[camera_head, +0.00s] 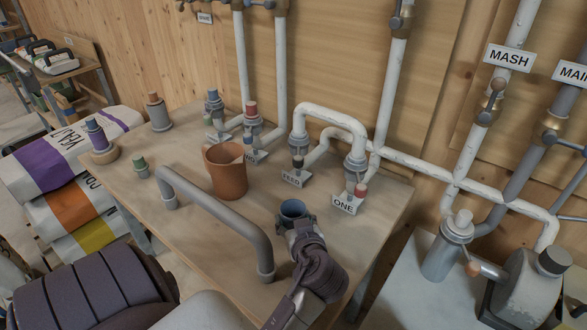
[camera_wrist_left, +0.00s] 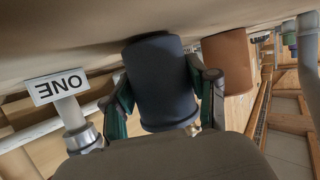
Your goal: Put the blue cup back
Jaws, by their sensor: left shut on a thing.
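The blue cup (camera_head: 293,208) is at the front right of the wooden table (camera_head: 220,235), its open top facing up in the head view. My left gripper (camera_head: 298,224) is shut on it from the near side. In the left wrist view, the dark blue cup (camera_wrist_left: 160,82) sits between the two fingers of my left gripper (camera_wrist_left: 165,98), one at each side. Its base is at or very near the table top; I cannot tell if it touches. My right gripper is not in view.
A terracotta mug (camera_head: 226,172) stands left of the cup. A grey bent pipe handle (camera_head: 220,215) arches between them and the table's front. The ONE label (camera_head: 345,204) and white pipes (camera_head: 330,115) stand behind and right. Several feed sacks (camera_head: 70,205) lie at left.

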